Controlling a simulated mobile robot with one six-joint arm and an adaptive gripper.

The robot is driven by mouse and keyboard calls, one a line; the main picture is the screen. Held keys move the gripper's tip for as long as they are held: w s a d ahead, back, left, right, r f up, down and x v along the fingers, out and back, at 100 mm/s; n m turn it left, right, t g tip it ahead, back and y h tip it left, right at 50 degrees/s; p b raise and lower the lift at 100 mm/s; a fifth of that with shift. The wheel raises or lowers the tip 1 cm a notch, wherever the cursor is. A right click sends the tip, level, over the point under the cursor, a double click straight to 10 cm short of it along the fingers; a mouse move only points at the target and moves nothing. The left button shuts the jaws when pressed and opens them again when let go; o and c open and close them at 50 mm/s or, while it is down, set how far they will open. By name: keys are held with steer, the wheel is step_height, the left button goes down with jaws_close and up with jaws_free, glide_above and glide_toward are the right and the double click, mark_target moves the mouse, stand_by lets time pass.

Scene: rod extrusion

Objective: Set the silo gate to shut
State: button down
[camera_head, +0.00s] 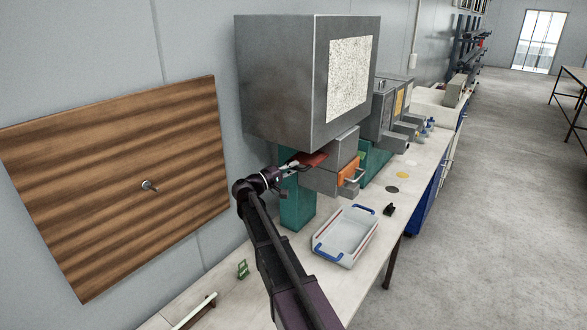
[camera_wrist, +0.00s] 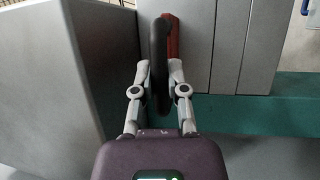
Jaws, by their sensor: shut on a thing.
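The silo is a large grey box (camera_head: 275,80) with a pale speckled panel, mounted above the bench machine. Below it a flat red piece (camera_head: 314,159) shows beside my gripper (camera_head: 290,166). In the wrist view my gripper (camera_wrist: 160,82) is shut on a black upright handle (camera_wrist: 158,50), with one finger on each side. A red strip (camera_wrist: 173,38) stands just right of the handle, against a grey block.
A grey machine body with an orange panel (camera_head: 348,175) is right of my gripper. A teal stand (camera_head: 297,205) is below it. A wooden board (camera_head: 120,180) hangs on the left wall.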

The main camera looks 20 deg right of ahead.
mark_target(306, 157)
steer(key=shift+d, duration=0.1)
steer(key=w+d, duration=0.1)
steer(key=d, duration=0.1)
steer(key=w+d, duration=0.1)
steer(key=d, duration=0.1)
steer(key=w+d, duration=0.1)
steer(key=w, duration=0.1)
steer(key=shift+d, duration=0.4)
steer(key=shift+w, duration=0.1)
steer(key=c, duration=0.6)
jaws_free()
steer(key=shift+d, duration=0.25)
steer(key=shift+c, duration=0.2)
steer(key=shift+a, duration=0.2)
